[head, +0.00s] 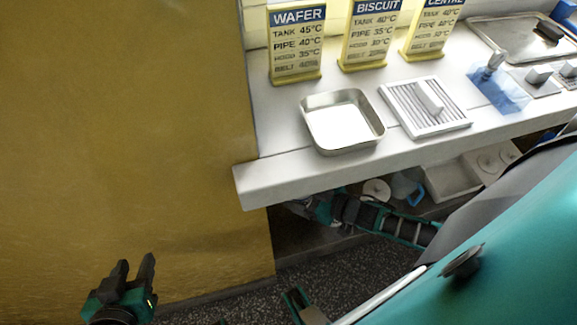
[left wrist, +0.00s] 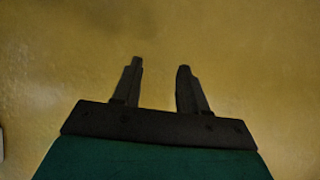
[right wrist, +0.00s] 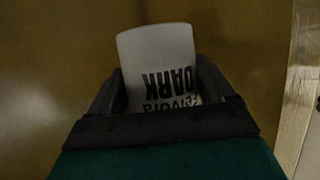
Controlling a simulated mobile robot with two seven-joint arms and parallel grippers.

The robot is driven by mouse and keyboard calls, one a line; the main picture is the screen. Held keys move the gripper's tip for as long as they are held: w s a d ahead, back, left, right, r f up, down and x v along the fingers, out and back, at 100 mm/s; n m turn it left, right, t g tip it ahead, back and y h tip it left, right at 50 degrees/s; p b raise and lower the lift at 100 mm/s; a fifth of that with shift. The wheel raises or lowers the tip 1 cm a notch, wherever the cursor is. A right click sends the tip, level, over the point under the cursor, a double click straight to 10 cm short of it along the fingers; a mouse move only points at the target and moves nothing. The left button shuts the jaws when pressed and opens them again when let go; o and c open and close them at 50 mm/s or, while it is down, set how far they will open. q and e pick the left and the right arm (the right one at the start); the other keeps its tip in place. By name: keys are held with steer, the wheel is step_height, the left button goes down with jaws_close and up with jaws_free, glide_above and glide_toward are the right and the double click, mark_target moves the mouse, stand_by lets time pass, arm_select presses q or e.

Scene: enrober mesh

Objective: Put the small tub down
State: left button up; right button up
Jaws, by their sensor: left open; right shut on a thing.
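The small tub (right wrist: 158,62) is pale, with dark lettering reading "DARK" that appears upside down in the right wrist view. My right gripper (right wrist: 160,95) is shut on it, with one finger on each side. In the head view my right arm reaches under the counter, and its gripper (head: 300,207) is mostly in shade below the counter edge; I cannot make out the tub there. What lies beneath the tub is hidden. My left gripper (head: 136,272) is open and empty in front of the yellow wall, and also shows in the left wrist view (left wrist: 158,75).
The white counter (head: 290,172) carries a metal tray (head: 306,127), a slatted white rack (head: 465,120) and several yellow signs, including the WAFER sign (head: 296,45). Under it are a white bin (head: 450,185) and a round white item (head: 377,190). The yellow wall (head: 120,130) is close on the left.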

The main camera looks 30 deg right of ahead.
step_height(320, 180, down, 16)
steer(key=b, duration=1)
steer(key=shift+r, duration=0.15)
steer(key=shift+f, duration=0.4)
step_height(320, 180, down, 3)
steer(key=shift+r+b, duration=0.2)
steer(key=shift+b, duration=1.05)
steer(key=shift+f+b, duration=0.3)
steer(key=shift+f, duration=0.1)
arm_select(q)
steer(key=f, duration=0.3)
steer(key=d+f, duration=0.1)
steer(key=f, duration=0.3)
steer(key=d+f, duration=0.1)
steer(key=f, duration=0.2)
steer(key=shift+w+f, duration=0.1)
steer(key=shift+f, duration=0.25)
arm_select(e)
steer(key=shift+f, duration=0.15)
arm_select(q)
steer(key=shift+w+r+h, duration=0.15)
steer(key=shift+r+h, duration=0.15)
steer(key=shift+r, duration=0.05)
